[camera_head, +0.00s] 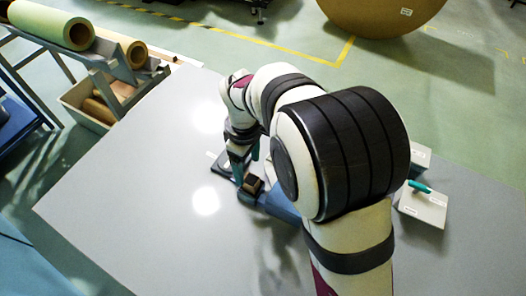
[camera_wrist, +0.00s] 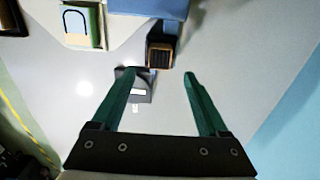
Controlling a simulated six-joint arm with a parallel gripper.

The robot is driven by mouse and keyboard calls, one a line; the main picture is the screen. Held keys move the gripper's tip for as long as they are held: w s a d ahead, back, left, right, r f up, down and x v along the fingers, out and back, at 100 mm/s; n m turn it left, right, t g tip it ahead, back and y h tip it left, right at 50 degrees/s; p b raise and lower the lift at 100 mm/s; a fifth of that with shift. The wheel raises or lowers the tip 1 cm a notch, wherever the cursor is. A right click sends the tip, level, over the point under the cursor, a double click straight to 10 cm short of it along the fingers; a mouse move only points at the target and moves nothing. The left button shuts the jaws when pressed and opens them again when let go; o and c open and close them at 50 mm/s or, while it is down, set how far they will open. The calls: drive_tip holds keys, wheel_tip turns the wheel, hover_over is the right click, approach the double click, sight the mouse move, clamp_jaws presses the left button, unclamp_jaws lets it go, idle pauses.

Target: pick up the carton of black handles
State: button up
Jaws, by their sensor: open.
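A small brown carton with dark contents, apparently the carton of black handles (camera_wrist: 161,52), stands on the grey table in the wrist view. It also shows in the head view (camera_head: 252,185), close below the fingertips. My gripper (camera_wrist: 161,75) has its teal fingers apart, with nothing between them. In the wrist view the carton lies just beyond the fingertips, roughly in line with the gap. In the head view my gripper (camera_head: 247,164) is partly hidden by my own arm. I cannot tell its exact height above the carton.
A blue object (camera_wrist: 150,8) sits close beside the carton. A dark item with a white label (camera_wrist: 135,88) lies near the left finger. A pale box with a teal handle (camera_head: 424,207) stands at the table's right. The grey table (camera_head: 120,200) is clear at left.

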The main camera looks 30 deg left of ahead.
sight(249, 178)
wheel_tip(249, 178, down, 6)
drive_tip(key=shift+d+f, duration=0.15)
clamp_jaws()
idle(0.4)
